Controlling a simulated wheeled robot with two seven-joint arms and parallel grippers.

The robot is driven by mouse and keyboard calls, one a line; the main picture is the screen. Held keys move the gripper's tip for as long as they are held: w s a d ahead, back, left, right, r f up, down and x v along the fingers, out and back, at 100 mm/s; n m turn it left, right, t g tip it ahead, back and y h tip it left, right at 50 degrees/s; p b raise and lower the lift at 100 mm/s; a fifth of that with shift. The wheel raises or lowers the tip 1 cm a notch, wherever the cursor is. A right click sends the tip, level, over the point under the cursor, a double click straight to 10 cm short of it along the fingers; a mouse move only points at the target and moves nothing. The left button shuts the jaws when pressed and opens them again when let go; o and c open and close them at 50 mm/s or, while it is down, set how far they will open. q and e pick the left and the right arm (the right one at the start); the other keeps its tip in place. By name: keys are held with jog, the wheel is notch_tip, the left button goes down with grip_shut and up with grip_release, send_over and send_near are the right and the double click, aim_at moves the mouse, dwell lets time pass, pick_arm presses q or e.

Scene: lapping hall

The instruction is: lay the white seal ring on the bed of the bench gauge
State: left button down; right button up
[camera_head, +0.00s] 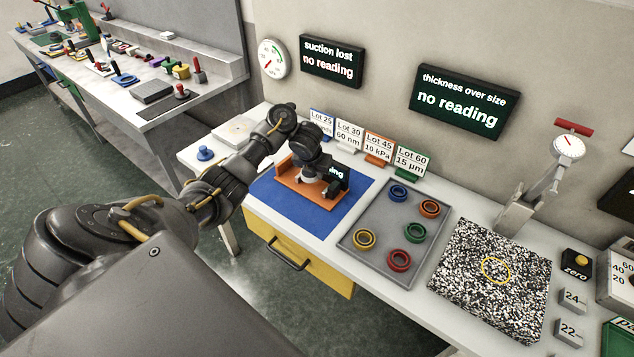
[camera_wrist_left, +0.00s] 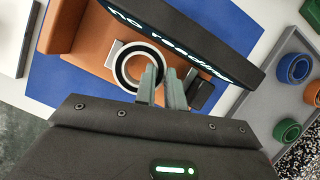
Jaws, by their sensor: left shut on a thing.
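The white seal ring (camera_wrist_left: 118,70) has a dark inner band and shows in the left wrist view at the tips of my left gripper (camera_wrist_left: 162,90). The gripper is shut on the ring's near edge. The ring is over a small grey block on an orange device (camera_head: 296,192) with a dark "no reading" display (camera_wrist_left: 185,45); I cannot tell whether it touches. In the head view my left gripper (camera_head: 318,180) reaches down over this device and mostly hides the ring. The device stands on a blue mat (camera_head: 345,205). My right gripper is out of view.
Right of the mat, a grey tray (camera_head: 372,232) holds several coloured rings. Further right are a speckled plate (camera_head: 480,300) with a yellow circle, a dial on a stand (camera_head: 568,147), and a zero button (camera_head: 577,262). Lot cards (camera_head: 378,147) stand behind.

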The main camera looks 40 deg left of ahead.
aim_at(316, 176)
pick_arm(q)
notch_tip(316, 176, down, 3)
jog(key=shift+w+r, duration=0.1)
jog(key=shift+r, duration=0.05)
jog(key=shift+f, duration=0.45)
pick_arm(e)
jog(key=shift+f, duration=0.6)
pick_arm(q)
jog(key=shift+b, duration=0.3)
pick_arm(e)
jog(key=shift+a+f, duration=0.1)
pick_arm(q)
jog(key=c, duration=1.5)
grip_release()
